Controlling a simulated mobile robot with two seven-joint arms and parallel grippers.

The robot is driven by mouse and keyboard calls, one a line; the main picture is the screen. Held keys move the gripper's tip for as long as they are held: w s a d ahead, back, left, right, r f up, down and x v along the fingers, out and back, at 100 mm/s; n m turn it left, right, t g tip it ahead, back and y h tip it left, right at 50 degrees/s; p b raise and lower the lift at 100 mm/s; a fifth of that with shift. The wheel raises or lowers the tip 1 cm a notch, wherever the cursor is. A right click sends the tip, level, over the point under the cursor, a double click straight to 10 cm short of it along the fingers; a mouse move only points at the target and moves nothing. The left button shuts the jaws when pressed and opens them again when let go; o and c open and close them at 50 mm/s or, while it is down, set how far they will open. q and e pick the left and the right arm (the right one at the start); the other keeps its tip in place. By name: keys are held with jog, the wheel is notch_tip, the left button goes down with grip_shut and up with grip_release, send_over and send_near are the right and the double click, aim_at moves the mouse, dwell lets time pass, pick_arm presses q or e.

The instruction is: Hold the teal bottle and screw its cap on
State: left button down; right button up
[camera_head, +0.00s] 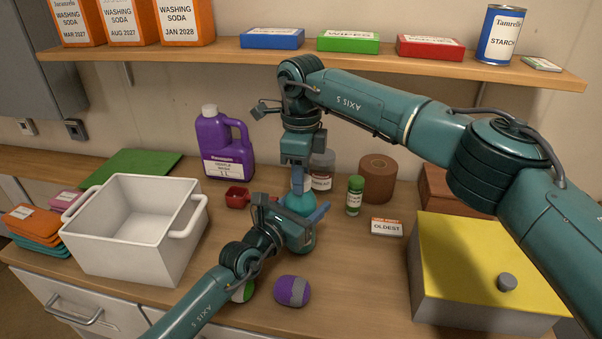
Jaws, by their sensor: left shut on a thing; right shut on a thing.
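The teal bottle (300,204) stands upright near the middle of the counter, partly covered by my grippers. My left gripper (302,210) comes in from the front left and is shut around the bottle's body. My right gripper (297,186) points straight down over the bottle's top and is shut at the neck, where the cap would be. The cap is hidden between its fingers, so I cannot tell how it sits on the neck.
A white tub (135,225) stands at left and a purple jug (222,150) behind. A green-capped bottle (355,195), brown roll (376,180) and "OLDEST" card (387,227) stand right. A purple object (292,291) lies in front. A yellow-topped box (480,255) fills the right.

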jog(key=m, duration=0.8)
jog(key=o, duration=1.2)
jog(key=shift+c, duration=0.2)
notch_tip(320, 180, up, 12)
pick_arm(q)
jog(key=shift+c, duration=1.8)
grip_release()
